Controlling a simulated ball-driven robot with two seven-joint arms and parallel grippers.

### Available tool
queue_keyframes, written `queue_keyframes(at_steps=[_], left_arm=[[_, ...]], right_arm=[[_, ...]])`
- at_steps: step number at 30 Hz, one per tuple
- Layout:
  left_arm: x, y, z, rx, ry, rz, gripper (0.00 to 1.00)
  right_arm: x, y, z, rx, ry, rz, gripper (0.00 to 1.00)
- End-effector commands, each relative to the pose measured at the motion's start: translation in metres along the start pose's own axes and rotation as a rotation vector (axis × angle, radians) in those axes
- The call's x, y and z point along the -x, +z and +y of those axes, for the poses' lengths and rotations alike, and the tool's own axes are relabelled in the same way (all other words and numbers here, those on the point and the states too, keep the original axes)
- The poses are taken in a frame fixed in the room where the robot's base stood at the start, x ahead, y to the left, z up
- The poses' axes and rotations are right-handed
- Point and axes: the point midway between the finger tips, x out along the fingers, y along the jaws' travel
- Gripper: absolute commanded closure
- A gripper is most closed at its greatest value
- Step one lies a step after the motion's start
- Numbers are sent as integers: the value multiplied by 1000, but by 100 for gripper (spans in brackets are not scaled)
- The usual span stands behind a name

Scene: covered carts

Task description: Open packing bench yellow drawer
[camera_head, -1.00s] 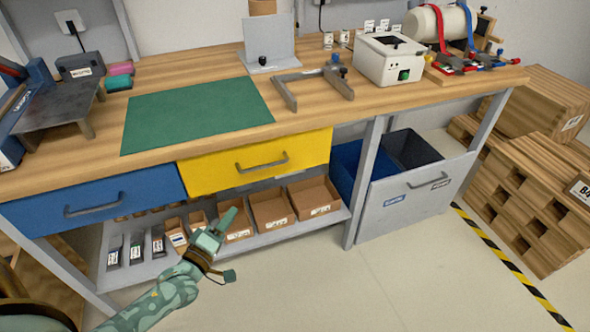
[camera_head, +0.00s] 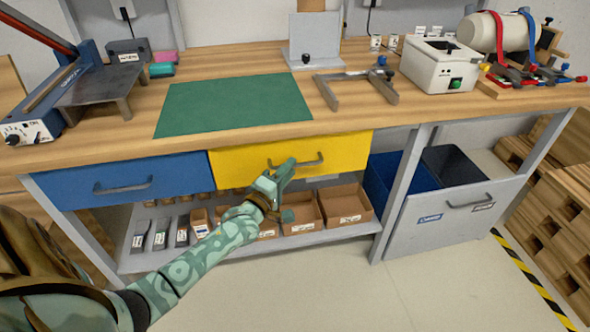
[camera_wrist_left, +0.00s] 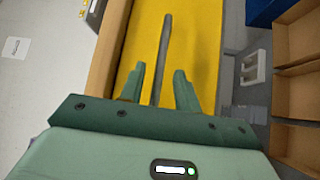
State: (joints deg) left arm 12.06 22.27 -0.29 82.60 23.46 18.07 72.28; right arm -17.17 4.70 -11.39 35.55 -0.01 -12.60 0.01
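The yellow drawer (camera_head: 240,163) sits under the packing bench top (camera_head: 400,118), its front flush with the bench, closed. Its grey bar handle (camera_head: 311,161) is partly covered by my left gripper (camera_head: 281,173). In the left wrist view the handle (camera_wrist_left: 165,40) runs between the two green fingers of the left gripper (camera_wrist_left: 159,82), with a gap on each side, in front of the yellow drawer face (camera_wrist_left: 203,35). The fingers are apart, and I see no firm contact with the handle. My right gripper is in neither view.
A blue drawer (camera_head: 75,182) is left of the yellow one. Below, a shelf (camera_head: 235,246) holds several cardboard bins (camera_head: 340,205). A grey pull-out bin (camera_head: 450,215) stands to the right. The floor (camera_head: 370,295) in front is clear.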

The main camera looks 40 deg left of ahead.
Motion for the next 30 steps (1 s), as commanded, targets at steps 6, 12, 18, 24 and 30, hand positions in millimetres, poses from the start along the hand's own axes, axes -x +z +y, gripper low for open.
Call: queue_keyframes(at_steps=[6,12,18,24,30], left_arm=[[-22,0,-2,-1,-2,-1,68],[-24,0,0,0,0,-1,68],[-24,0,0,-1,0,-1,95],[-24,0,0,-1,-1,-1,100],[-17,7,4,2,-1,-1,100]], right_arm=[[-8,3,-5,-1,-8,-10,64],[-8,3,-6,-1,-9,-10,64],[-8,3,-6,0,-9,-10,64],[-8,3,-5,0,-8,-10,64],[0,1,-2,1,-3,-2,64]])
